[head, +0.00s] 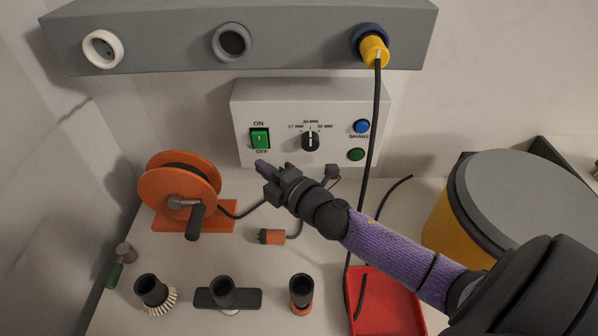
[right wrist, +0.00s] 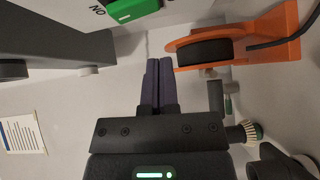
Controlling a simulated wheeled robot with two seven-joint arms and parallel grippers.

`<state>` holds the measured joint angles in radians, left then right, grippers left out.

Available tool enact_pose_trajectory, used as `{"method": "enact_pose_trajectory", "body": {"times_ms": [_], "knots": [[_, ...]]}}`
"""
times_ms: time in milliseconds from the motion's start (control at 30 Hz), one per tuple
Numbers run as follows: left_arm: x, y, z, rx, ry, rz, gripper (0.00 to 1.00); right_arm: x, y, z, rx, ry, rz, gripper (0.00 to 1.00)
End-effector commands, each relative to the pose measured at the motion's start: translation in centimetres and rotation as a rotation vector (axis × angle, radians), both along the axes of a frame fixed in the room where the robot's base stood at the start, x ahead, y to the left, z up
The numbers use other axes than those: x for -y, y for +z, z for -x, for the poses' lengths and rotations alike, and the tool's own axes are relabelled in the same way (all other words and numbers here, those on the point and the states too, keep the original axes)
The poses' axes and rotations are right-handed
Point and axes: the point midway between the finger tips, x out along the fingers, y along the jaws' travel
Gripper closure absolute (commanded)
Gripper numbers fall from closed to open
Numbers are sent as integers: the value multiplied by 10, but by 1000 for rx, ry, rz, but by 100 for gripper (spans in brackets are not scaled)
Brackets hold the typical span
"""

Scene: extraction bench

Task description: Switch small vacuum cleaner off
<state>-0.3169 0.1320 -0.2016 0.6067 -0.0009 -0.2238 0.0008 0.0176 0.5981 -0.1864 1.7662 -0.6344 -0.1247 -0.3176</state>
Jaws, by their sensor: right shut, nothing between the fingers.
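A pale control box (head: 310,100) stands against the back wall. Its green rocker switch (head: 260,138) has ON printed above and OFF below; I cannot tell which end is pressed in. The switch also shows at the top of the right wrist view (right wrist: 133,10). My right gripper (head: 262,165) is shut and empty, its purple fingertips just below the switch in the head view. In the right wrist view its fingers (right wrist: 158,65) are together, apart from the switch. My left gripper is not in view.
A dial (head: 310,141), a blue button (head: 362,126) and a green button (head: 356,154) sit right of the switch. A black cable hangs from a yellow plug (head: 374,51). An orange reel (head: 170,185) stands left, a grey-lidded yellow drum (head: 440,220) right. Several nozzles stand in front.

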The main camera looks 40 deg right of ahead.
Motion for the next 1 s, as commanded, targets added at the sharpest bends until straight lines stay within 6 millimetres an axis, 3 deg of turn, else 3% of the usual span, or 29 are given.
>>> {"method": "enact_pose_trajectory", "body": {"times_ms": [500,1000], "knots": [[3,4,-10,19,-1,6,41,13,-10,90,-1,0,-3,100],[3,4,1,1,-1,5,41,14,-11,98,0,1,0,100]]}}
